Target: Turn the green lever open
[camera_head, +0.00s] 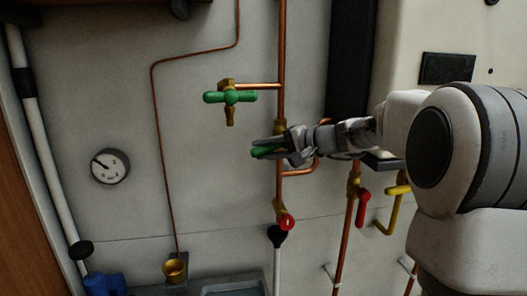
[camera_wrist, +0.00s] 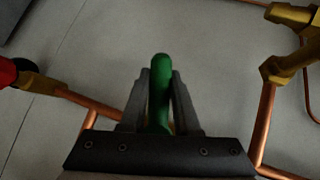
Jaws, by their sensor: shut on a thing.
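The green lever (camera_wrist: 159,88) sits between my gripper's two fingers (camera_wrist: 160,95) in the wrist view, with its rounded end showing past them. In the head view its green tip (camera_head: 262,151) pokes out at the left of my gripper (camera_head: 275,147), which is shut on it beside the vertical copper pipe. The lever points roughly left there. Its valve body is hidden behind my gripper. A separate green tee handle (camera_head: 230,97) on a brass tap is above and to the left, apart from my gripper.
A red handle (camera_head: 286,222) is just below on the same pipe. Another red lever (camera_head: 362,207) and a yellow lever (camera_head: 392,212) hang lower right. A round gauge (camera_head: 110,166) is on the wall at left. The wall between gauge and pipes is mostly clear.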

